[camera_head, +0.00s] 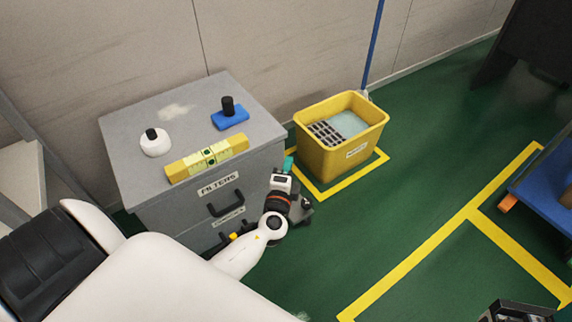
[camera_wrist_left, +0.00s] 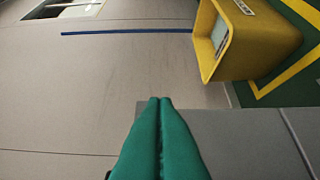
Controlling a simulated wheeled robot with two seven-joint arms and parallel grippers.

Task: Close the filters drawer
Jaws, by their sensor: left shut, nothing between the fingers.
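The grey cabinet (camera_head: 150,110) stands against the wall at the left. Its upper drawer (camera_head: 190,205) bears the label FILTERS (camera_head: 218,184) and has a dark handle (camera_head: 225,203). The drawer front looks close to flush under the top; I cannot tell whether a small gap is left. My left gripper (camera_head: 289,163) is at the right end of the cabinet front, teal fingertips up, apart from the handle. In the left wrist view its fingers (camera_wrist_left: 160,135) are pressed together, empty, beside a grey cabinet surface (camera_wrist_left: 245,140).
On the cabinet top are a yellow level (camera_head: 207,159), a white round item (camera_head: 155,143) and a blue block with a black knob (camera_head: 230,116). A yellow mop bucket (camera_head: 340,135) stands right of the cabinet. A blue cart (camera_head: 547,190) is far right. Green floor between is clear.

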